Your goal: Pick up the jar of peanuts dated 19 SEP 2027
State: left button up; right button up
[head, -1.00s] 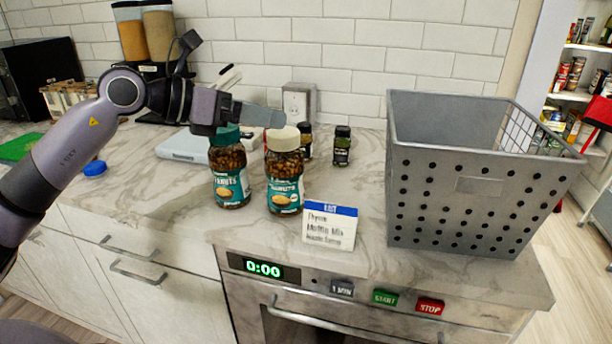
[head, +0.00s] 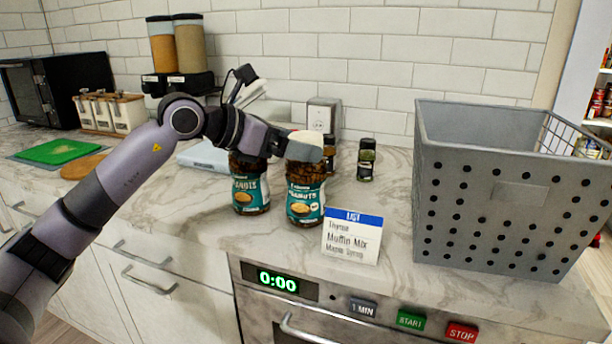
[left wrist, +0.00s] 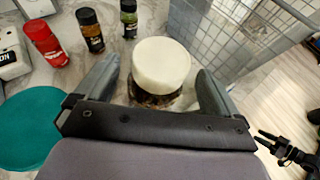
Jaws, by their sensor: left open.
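Two peanut jars with teal labels stand side by side on the counter. The left jar (head: 250,192) has a teal lid, which shows in the left wrist view (left wrist: 28,128). The right jar (head: 305,200) has a cream lid, seen from above in the left wrist view (left wrist: 162,66). No date is readable on either. My left gripper (head: 307,146) is at the cream-lidded jar's top, with its open fingers (left wrist: 155,88) on either side of the jar and visible gaps beside the lid. It hides the teal lid in the head view.
A grey perforated basket (head: 490,195) stands close on the right. A list card (head: 352,238) stands in front of the jars. Small spice bottles, including a green one (head: 366,160), stand behind. A red-capped bottle (left wrist: 45,40) shows in the left wrist view.

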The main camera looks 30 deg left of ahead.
pick_arm(q)
jog(key=shift+x, duration=1.55)
grip_shut()
jog(key=shift+r, duration=0.1)
jog(key=shift+r, duration=0.1)
